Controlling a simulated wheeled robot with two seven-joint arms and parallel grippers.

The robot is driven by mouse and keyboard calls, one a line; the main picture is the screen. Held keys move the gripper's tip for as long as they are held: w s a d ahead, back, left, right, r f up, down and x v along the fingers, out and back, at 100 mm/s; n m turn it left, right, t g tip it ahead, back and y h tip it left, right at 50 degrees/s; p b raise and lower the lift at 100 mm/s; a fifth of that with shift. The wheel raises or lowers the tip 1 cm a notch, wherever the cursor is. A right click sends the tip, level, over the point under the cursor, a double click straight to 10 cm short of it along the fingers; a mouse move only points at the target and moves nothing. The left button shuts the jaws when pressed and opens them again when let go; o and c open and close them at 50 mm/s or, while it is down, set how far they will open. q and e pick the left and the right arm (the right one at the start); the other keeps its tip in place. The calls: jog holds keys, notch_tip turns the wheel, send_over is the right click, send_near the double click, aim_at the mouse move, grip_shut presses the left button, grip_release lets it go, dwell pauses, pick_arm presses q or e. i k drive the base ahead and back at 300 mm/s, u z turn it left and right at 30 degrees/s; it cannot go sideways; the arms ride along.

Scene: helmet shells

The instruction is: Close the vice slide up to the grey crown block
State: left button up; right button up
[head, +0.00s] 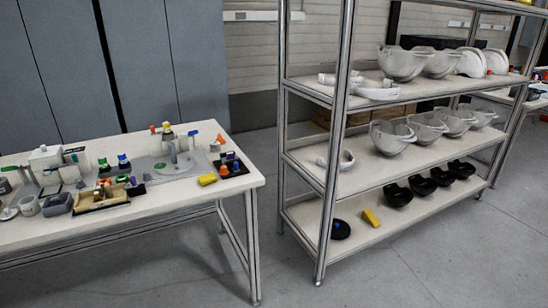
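Neither of my grippers is in the head view. I cannot make out a vice slide or a grey crown block for certain at this distance. A grey upright piece (183,144) stands at a pale grey rounded plate (160,173) on the back part of the white table. A white and grey apparatus (47,160) stands at the table's left.
The white table (232,195) also holds a tan tray (88,202), several colour-capped bottles and a yellow block (207,179). A metal shelf rack (340,120) at the right carries white helmet shells (402,63) and black pieces (397,195). Open floor (400,270) lies in front.

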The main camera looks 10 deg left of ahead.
aim_at(234, 164)
jog(key=u, duration=0.35)
jog(key=i, duration=1.1)
jog(key=u, duration=0.65)
